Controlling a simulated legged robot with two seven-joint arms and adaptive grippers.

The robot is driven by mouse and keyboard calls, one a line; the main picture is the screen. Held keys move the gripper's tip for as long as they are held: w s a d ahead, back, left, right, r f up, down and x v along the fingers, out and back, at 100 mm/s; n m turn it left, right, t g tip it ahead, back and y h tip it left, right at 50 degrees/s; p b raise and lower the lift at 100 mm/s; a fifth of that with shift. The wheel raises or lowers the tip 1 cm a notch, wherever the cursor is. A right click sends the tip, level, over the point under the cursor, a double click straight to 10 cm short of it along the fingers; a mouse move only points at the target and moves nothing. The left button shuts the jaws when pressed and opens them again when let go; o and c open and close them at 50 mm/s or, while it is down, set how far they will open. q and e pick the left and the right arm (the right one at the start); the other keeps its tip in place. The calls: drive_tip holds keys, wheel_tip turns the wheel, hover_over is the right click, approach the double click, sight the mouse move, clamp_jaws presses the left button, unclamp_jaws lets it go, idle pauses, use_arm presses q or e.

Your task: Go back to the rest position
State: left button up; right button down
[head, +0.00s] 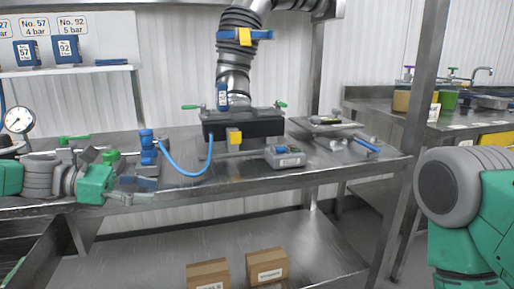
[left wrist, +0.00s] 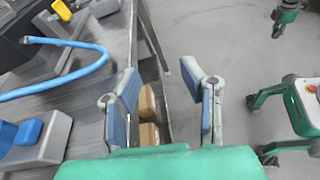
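My left gripper (head: 148,189) is at the front edge of the steel table (head: 230,188), left of centre in the head view. In the left wrist view the two fingers of my left gripper (left wrist: 163,95) stand wide apart with nothing between them. The table's edge runs behind them in that view. My right arm (head: 470,215) shows only as a green and grey part at the right of the head view. My right gripper is out of view.
A machine (head: 243,128) with a blue hose (head: 190,174) stands on the table, with a grey box (head: 285,157) and a scale-like tray (head: 325,127) to the right. Cardboard boxes (head: 267,267) sit on the lower shelf. A pressure gauge (head: 18,120) is at the far left.

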use_arm(q)
drive_tip(key=s+d+f+m+g+y+p, duration=0.1)
drive_tip(key=s+d+f+m+y, duration=0.15)
drive_tip(key=s+f, duration=0.4)
drive_tip(key=s+d+f+m+g+y+p, duration=0.1)
drive_tip(key=s+d+f+m+y, duration=0.2)
drive_tip(key=f, duration=0.6)
drive_tip(key=s+d+f+m+g+y+p, duration=0.1)
drive_tip(key=s+d+f, duration=0.3)
drive_tip(key=f, duration=0.4)
drive_tip(key=s+a+f+m+g+y+p, duration=0.1)
drive_tip(key=s+a+f+m+y, duration=0.15)
drive_tip(key=s, duration=0.25)
drive_tip(key=s+a+f+m+y, duration=0.1)
drive_tip(key=s+f+m, duration=0.1)
drive_tip(key=s+f, duration=0.3)
drive_tip(key=s+a+m+t+y+p, duration=0.1)
drive_tip(key=s+a+m+y, duration=0.3)
drive_tip(key=s+a+m, duration=0.5)
drive_tip(key=s+a+p, duration=0.1)
drive_tip(key=s, duration=0.3)
drive_tip(key=shift+r+y, duration=0.3)
drive_tip(key=shift+a, duration=0.15)
